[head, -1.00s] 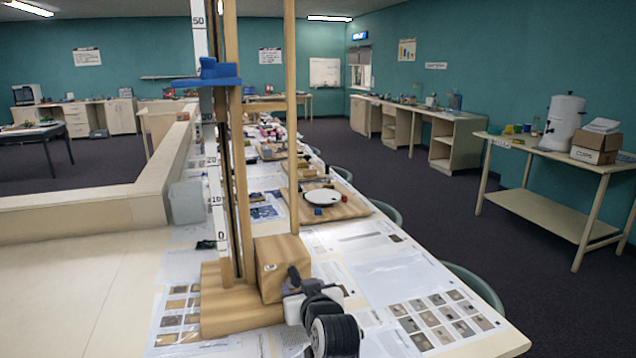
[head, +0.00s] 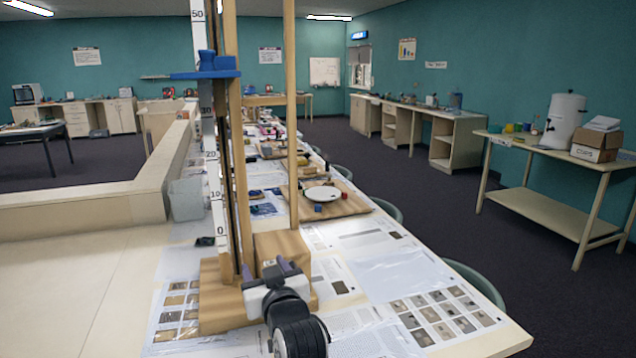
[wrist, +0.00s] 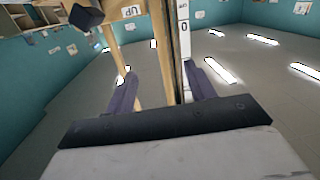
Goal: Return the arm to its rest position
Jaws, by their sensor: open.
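My gripper (head: 284,267) is at the lower middle of the head view, in front of the wooden base of a tall stand. Its white body and two purple-grey fingers point up and away from the camera. In the wrist view my gripper (wrist: 158,82) has its fingers spread apart, with nothing held between them. Behind that gap rise the stand's wooden post and white scale. Whether the fingers touch the stand cannot be told.
The wooden stand (head: 233,160) rises from the table, with a numbered scale and a blue slider (head: 207,68). Printed sheets (head: 440,318) cover the near table. A board with a white plate (head: 322,194) lies farther back. Chairs line the right edge.

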